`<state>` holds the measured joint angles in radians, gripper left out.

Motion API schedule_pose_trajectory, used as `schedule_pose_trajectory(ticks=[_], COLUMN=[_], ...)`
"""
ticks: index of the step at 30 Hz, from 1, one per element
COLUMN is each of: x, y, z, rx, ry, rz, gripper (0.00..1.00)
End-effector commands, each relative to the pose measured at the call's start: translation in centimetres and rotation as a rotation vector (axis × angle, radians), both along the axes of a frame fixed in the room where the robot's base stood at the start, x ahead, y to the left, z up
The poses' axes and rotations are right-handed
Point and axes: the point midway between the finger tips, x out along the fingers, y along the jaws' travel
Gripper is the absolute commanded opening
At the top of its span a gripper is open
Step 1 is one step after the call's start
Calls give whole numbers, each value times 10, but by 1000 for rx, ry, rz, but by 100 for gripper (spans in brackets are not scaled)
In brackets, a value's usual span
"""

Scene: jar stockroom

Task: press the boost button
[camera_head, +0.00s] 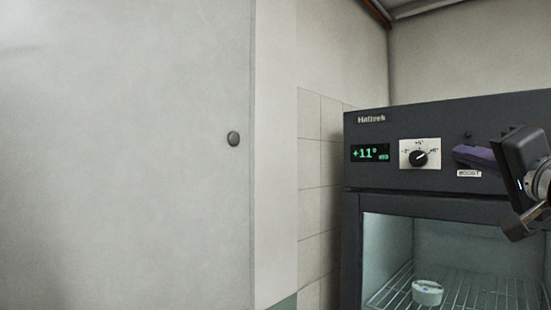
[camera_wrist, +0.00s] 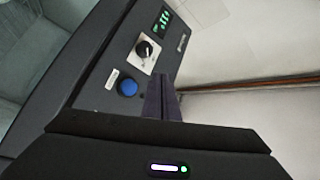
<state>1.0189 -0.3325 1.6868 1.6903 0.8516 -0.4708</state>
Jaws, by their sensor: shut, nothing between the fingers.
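The boost button is a round blue button (camera_wrist: 127,88) on the dark front panel of the cooler, seen in the wrist view. It sits between a small white label (camera_wrist: 112,79) and my gripper's fingers. In the head view the BOOST label (camera_head: 469,173) shows, but the button is hidden behind my gripper (camera_head: 458,153). My gripper's purple fingers are shut and empty. In the wrist view the fingers (camera_wrist: 161,82) appear beside the button, close to the panel. I cannot tell whether they touch the panel.
A dial (camera_head: 418,156) on a white plate and a green display (camera_head: 370,153) reading +11° are left of the button. Below is the cooler's glazed compartment with a wire shelf (camera_head: 470,291) and a white round container (camera_head: 427,292). A pale panel with a knob (camera_head: 234,138) stands at left.

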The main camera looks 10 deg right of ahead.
Motion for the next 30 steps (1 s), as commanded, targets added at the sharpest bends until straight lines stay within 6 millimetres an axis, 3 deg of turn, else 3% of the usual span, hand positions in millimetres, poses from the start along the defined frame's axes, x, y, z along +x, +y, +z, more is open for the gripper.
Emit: schedule_pose_trajectory(ticks=[14, 30], x=[7, 41], y=[-8, -51], z=[-1, -2], rx=[1, 3], ry=[3, 3], rz=[1, 3], gripper=[0, 0])
